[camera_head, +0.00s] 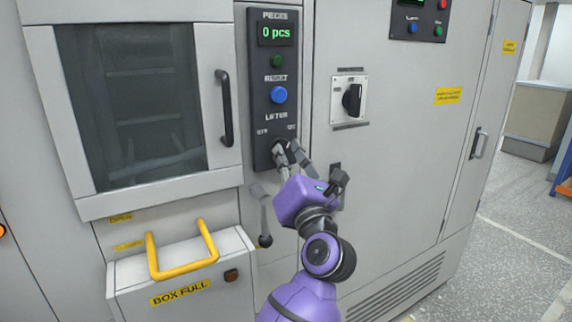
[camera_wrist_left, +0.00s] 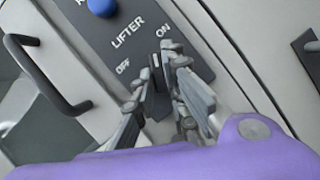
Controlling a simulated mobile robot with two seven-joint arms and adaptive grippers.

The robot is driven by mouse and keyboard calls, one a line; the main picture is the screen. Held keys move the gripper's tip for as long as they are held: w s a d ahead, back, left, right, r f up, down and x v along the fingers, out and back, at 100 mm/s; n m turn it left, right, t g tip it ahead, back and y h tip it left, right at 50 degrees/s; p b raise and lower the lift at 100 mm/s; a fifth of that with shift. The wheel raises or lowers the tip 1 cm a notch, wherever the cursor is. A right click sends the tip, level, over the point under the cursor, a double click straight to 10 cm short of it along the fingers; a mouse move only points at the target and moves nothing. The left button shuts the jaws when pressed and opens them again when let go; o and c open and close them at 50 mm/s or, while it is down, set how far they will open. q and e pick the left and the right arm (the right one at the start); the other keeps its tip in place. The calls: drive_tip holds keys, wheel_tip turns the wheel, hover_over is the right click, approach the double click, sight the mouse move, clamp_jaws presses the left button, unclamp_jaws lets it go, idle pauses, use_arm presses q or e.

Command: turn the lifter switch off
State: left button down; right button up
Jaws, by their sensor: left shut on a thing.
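The lifter switch (camera_wrist_left: 155,75) is a dark knob with a pale mark, low on the dark control panel (camera_head: 262,100), below the LIFTER label. OFF is printed on its left and ON on its right. In the left wrist view the knob's marked end leans toward ON. My left gripper (camera_head: 284,150) is at the panel's lower end, its fingers shut around the knob, one on each side. Its fingers also show in the left wrist view (camera_wrist_left: 158,88). They hide much of the knob in the head view. My right gripper is not in view.
Above the switch are a blue button (camera_head: 278,95), a green button (camera_head: 277,61) and a counter display (camera_head: 275,33) reading 0 pcs. A black rotary switch (camera_head: 352,100) is to the right. A ball-ended lever (camera_head: 264,222) and a yellow-handled box (camera_head: 190,290) are below left.

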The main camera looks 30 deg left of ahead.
use_arm(q)
drive_tip(key=n+g+y+b, duration=0.1)
drive_tip(key=n+g+b, duration=0.1)
drive_tip(key=n+b, duration=0.2)
drive_tip(key=n+g+y+b, duration=0.1)
drive_tip(key=n+g+b, duration=0.1)
drive_tip(key=n+b, duration=0.3)
drive_tip(key=w+n+g+y+b, duration=0.1)
drive_tip(key=n+g+y+b, duration=0.1)
drive_tip(key=n, duration=0.4)
drive_tip(key=shift+d+f+n+g+b, duration=0.3)
drive_tip(key=shift+n+g+b, duration=0.15)
drive_tip(key=shift+b, duration=0.7)
drive_tip(key=shift+n+g+b, duration=0.55)
drive_tip(key=shift+n+b, duration=0.1)
drive_tip(key=shift+n, duration=0.2)
drive_tip(key=shift+r+n+g+b, duration=0.2)
drive_tip(key=shift+n+g+b, duration=0.3)
drive_tip(key=shift+n+b, duration=0.45)
drive_tip(key=shift+n, duration=0.25)
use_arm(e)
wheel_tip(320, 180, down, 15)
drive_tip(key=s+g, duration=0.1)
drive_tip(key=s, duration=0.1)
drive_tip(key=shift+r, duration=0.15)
use_arm(q)
drive_tip(key=shift+r, duration=0.1)
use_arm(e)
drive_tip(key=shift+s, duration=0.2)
